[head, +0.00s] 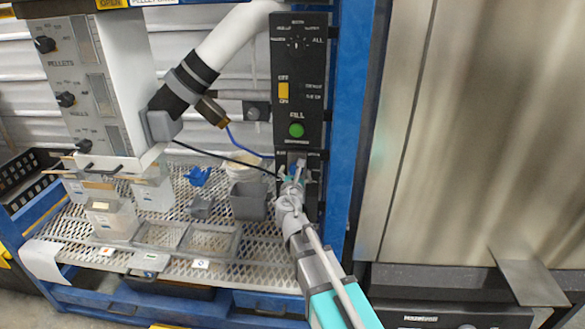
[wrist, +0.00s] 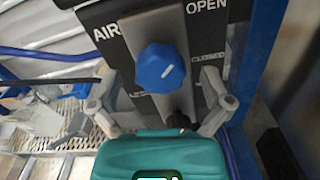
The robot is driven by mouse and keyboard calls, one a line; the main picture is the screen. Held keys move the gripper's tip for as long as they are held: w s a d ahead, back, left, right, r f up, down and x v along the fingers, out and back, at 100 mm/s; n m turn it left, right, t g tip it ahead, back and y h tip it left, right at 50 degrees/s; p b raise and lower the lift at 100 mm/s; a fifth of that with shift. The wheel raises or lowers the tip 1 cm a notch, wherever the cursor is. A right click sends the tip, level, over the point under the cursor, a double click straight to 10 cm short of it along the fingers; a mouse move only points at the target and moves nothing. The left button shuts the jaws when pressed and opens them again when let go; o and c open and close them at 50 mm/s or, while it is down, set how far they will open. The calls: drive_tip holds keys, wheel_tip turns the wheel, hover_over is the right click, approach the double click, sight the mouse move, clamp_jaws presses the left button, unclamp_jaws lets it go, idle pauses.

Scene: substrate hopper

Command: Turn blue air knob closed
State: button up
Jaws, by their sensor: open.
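The blue air knob (wrist: 161,68) sits on a dark panel (wrist: 122,43) with the labels AIR, OPEN and CLOSED. Its white mark slants toward the upper right, roughly between OPEN and CLOSED. My gripper (wrist: 157,88) is open, with one pale finger on each side of the knob. Gaps show between fingers and knob in the wrist view, so they look apart from it. In the head view my gripper (head: 293,178) is at the bottom of the black control panel (head: 311,60) and mostly hides the knob.
Above the knob are a green FILL button (head: 296,130) and a yellow switch (head: 283,91). A blue post (head: 349,110) stands close on the right. A grey cup (head: 248,201), clear bins (head: 211,241) and a blue scoop (head: 198,176) sit on the mesh shelf to the left.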

drive_tip(key=shift+w, duration=1.25)
